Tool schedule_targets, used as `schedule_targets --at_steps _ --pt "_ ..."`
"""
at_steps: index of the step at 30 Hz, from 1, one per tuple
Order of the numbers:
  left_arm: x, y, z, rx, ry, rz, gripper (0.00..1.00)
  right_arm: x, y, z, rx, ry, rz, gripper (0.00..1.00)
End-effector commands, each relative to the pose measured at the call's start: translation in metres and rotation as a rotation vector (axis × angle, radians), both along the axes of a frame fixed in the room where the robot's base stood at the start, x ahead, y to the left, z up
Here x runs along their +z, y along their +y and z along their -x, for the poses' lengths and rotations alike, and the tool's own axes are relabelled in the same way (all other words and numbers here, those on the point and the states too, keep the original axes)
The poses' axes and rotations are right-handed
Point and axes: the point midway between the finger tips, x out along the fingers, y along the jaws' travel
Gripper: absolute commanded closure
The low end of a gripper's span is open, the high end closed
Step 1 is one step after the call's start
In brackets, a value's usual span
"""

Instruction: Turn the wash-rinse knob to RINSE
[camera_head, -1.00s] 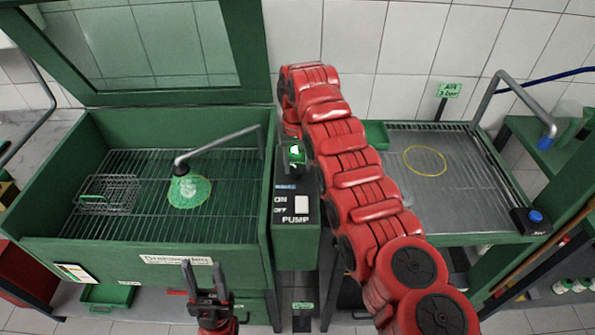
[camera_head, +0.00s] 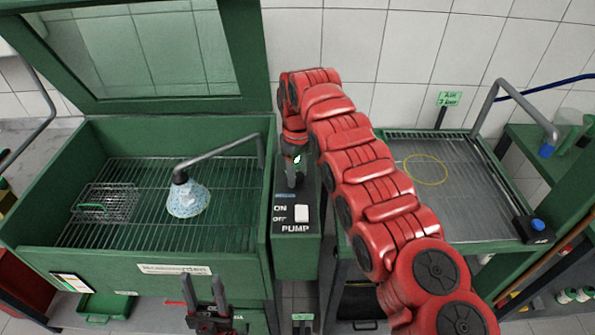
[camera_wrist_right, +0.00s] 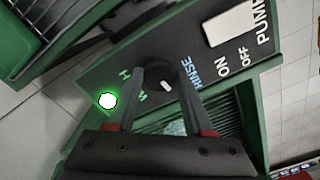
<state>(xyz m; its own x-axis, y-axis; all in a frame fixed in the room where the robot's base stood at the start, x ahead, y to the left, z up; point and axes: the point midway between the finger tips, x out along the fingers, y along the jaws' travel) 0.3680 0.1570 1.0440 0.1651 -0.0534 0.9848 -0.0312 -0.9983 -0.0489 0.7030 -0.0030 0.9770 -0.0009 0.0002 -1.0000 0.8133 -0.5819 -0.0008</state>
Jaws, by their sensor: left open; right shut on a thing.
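The wash-rinse knob (camera_wrist_right: 165,76) is a dark round knob with a small white mark on the pump panel. In the right wrist view it sits between the fingers of my right gripper (camera_wrist_right: 166,100), which is shut on it. The blue RINSE label (camera_wrist_right: 190,72) is beside the knob; a green W shows on its other side. In the head view my right gripper (camera_head: 293,180) hides the knob from above. My left gripper (camera_head: 205,295) is open and empty in front of the washer tank. A whitish-blue spray (camera_head: 187,201) comes from the nozzle (camera_head: 180,175).
The white pump switch (camera_head: 301,213) is just in front of the knob. A lit green lamp (camera_wrist_right: 107,100) is on the panel. A wire basket (camera_head: 105,203) with a green item stands in the tank (camera_head: 150,240). A tray with a yellow ring (camera_head: 425,170) is on the right.

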Motion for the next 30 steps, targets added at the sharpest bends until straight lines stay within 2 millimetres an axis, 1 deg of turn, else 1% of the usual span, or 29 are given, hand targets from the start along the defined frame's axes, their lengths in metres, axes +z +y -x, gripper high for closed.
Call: schedule_targets --at_steps 6,12,28,29,30 --pt "0.0026 0.0000 0.0001 0.000 0.000 0.000 0.50 0.0015 -0.0001 -0.0009 0.117 -0.003 -0.001 1.00" --pt "0.0034 0.0000 0.0000 0.000 0.000 0.000 0.50 0.0014 -0.0001 -0.0010 0.177 -0.004 -0.001 1.00" --pt "0.0036 0.0000 0.0001 0.000 0.000 0.000 0.50 0.0012 0.0001 -0.0011 0.201 -0.004 -0.001 1.00" --pt "0.0036 0.0000 0.0000 0.000 0.000 0.000 0.50 0.0012 0.0001 -0.0011 0.201 -0.004 -0.001 0.45" --pt "0.0036 0.0000 0.0000 0.000 0.000 0.000 0.50 0.0012 0.0001 -0.0011 0.201 -0.004 -0.001 0.38"
